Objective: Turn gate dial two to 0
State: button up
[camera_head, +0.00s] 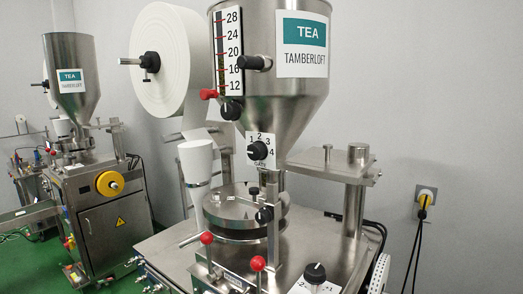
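A black gate dial (257,150) sits on a white plate on the lower front of the near steel hopper (300,100). The plate shows 1, 2, 3 and 4 around the knob, and small lettering below. A white mark on the knob seems to point left, but the exact setting is too small to tell. No number two naming this dial is readable. My gripper is not visible in this view.
A black knob (315,272) on a white plate is at the bottom. Red-ball levers (207,238) stand before the round steel table (245,205). Another teabag machine (105,235) stands far left.

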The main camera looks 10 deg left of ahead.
aim_at(258, 150)
jog(key=i+u, duration=0.2)
jog(key=i, duration=0.85)
